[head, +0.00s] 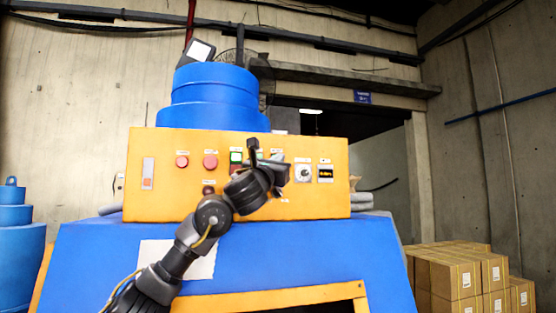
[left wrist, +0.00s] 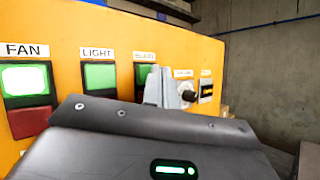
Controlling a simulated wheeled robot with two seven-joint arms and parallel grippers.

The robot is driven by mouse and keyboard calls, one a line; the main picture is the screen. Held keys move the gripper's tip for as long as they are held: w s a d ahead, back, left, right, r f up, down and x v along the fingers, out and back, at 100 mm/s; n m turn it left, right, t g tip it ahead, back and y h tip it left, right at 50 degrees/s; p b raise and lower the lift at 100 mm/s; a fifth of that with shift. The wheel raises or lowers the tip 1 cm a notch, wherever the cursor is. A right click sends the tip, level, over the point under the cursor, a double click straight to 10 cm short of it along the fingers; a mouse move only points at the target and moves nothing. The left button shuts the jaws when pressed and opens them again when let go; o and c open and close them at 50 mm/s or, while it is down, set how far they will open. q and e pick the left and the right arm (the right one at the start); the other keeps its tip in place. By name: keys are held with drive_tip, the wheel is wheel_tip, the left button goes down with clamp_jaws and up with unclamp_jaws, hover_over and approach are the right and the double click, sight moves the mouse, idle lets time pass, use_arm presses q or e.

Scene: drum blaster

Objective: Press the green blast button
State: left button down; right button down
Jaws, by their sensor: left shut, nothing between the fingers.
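The orange control panel (head: 240,202) faces me on top of the blue machine. In the left wrist view, the green blast button (left wrist: 144,73) is the rightmost of the three green buttons, under a blurred label. Its lower and right parts are hidden by my left gripper's fingers (left wrist: 159,88). In the head view, my left gripper (head: 279,171) is shut and empty in front of the panel, right of the lit green fan button (head: 236,157). It covers most of the blast button's area there. I cannot tell whether the fingertips touch the button.
The green light button (left wrist: 99,76) is left of the blast button, and the red fan button (left wrist: 29,122) is lower left. A black knob (head: 304,174) and a small display (head: 325,173) are to the right. Cardboard boxes (head: 452,274) stand at lower right.

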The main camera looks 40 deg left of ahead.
use_arm(q)
drive_tip(key=shift+w+a, duration=0.25)
drive_tip(key=shift+a, duration=0.1)
idle(0.3)
drive_tip(key=shift+s+d, duration=0.1)
drive_tip(key=shift+d, duration=0.1)
drive_tip(key=shift+s+d, duration=0.4)
drive_tip(key=shift+d, duration=0.15)
drive_tip(key=shift+d+b, duration=0.1)
drive_tip(key=shift+b, duration=0.2)
drive_tip(key=shift+s+d+b, duration=0.15)
drive_tip(key=shift+s+d, duration=0.6)
drive_tip(key=shift+d, duration=0.25)
drive_tip(key=shift+s+d+b, duration=0.15)
drive_tip(key=shift+s+d, duration=0.55)
drive_tip(key=shift+d, duration=0.25)
drive_tip(key=shift+w, duration=0.1)
